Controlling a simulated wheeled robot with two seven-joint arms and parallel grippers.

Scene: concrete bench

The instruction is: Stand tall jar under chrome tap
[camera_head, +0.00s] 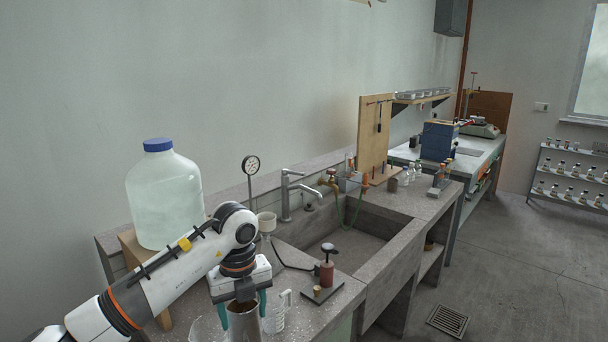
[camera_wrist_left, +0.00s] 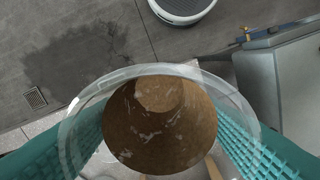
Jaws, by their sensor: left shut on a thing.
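My left gripper (camera_head: 243,302) is shut on the tall jar (camera_head: 244,325), with teal fingers on both sides of it. The jar looks dark brown in the head view. In the left wrist view it has a clear round rim (camera_wrist_left: 72,125) and a brown, cone-like inside or stopper (camera_wrist_left: 160,125); I cannot tell which. The jar is at the near end of the bench, and its bottom is cut off by the frame. The chrome tap (camera_head: 286,195) stands behind the sink (camera_head: 346,243), farther back and to the right of the jar. My right gripper is not in view.
A clear jug (camera_head: 275,316) stands close right of the jar. A red-bodied device (camera_head: 327,272) is on a dark plate by the sink. A brass tap (camera_head: 329,181) with a green hose is right of the chrome tap. A large blue-capped bottle (camera_head: 165,200) stands left.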

